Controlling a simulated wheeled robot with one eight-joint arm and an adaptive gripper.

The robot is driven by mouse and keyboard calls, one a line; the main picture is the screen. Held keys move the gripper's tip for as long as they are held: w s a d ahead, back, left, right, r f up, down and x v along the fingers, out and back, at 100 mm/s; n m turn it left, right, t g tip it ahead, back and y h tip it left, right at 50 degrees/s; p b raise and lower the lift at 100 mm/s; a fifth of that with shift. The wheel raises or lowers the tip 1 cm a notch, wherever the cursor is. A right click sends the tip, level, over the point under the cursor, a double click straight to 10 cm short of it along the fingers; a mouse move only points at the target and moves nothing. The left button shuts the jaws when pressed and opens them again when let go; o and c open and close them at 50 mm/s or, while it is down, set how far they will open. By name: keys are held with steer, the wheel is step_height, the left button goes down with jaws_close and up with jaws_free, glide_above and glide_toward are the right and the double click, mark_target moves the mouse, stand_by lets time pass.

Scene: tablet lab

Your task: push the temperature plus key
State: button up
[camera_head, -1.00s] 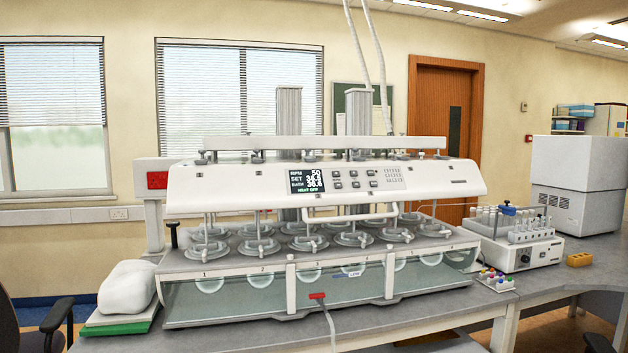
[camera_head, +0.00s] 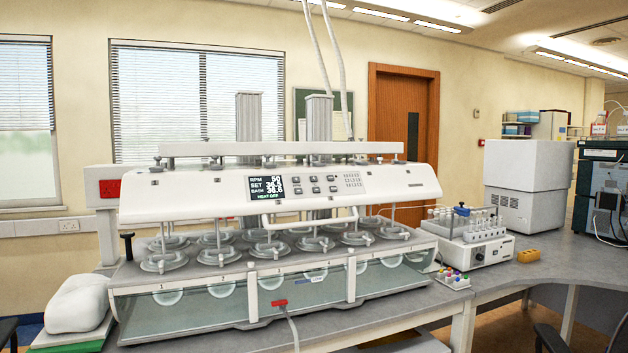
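A long white tablet dissolution tester (camera_head: 200,205) stands on the grey bench, left of the middle. Its sloped front panel has a dark display (camera_head: 267,189) with lines for RPM, SET and BATH, and green text that seems to read HEAT OFF. Right of the display is a group of small grey keys (camera_head: 315,184), with a printed block of marks farther right. The key labels are too small to read, so I cannot tell which is temperature plus. My gripper is not in view.
A white bundle (camera_head: 78,303) on a green item lies left of the tester. A chair (camera_head: 552,340) is at lower right.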

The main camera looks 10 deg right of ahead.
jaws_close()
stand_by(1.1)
